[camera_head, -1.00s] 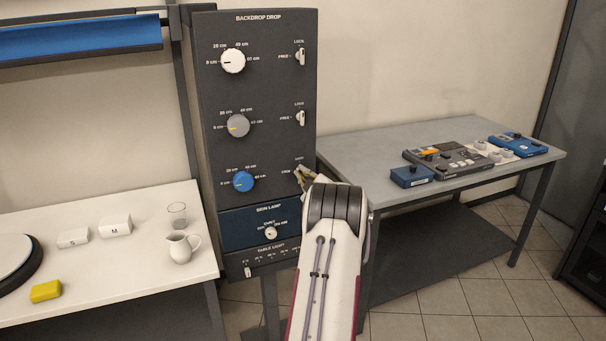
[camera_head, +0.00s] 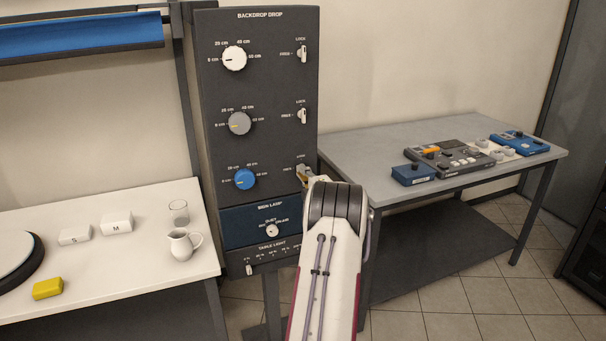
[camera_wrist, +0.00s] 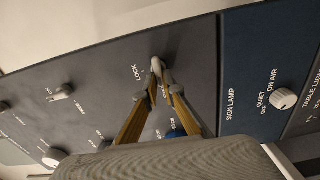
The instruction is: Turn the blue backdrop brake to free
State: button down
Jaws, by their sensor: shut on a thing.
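The dark backdrop drop panel (camera_head: 275,92) stands upright, with a blue knob (camera_head: 244,179) in its lowest row. I cannot tell which way the lever points.
The white brake (camera_head: 303,54) and grey brake (camera_head: 303,116) stand upright above. Below is the sign lamp knob (camera_head: 272,230). A white table (camera_head: 100,260) with a jug (camera_head: 184,244) is left; a grey table (camera_head: 370,155) with control boxes is right.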

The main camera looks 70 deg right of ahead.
jog(key=shift+n, duration=0.3)
jog(key=c, duration=2.2)
grip_release()
jog(key=shift+o, duration=0.2)
jog(key=shift+a, duration=0.1)
jog(key=v, duration=1.1)
jog(key=shift+s+a, duration=0.25)
jog(key=shift+s, duration=0.05)
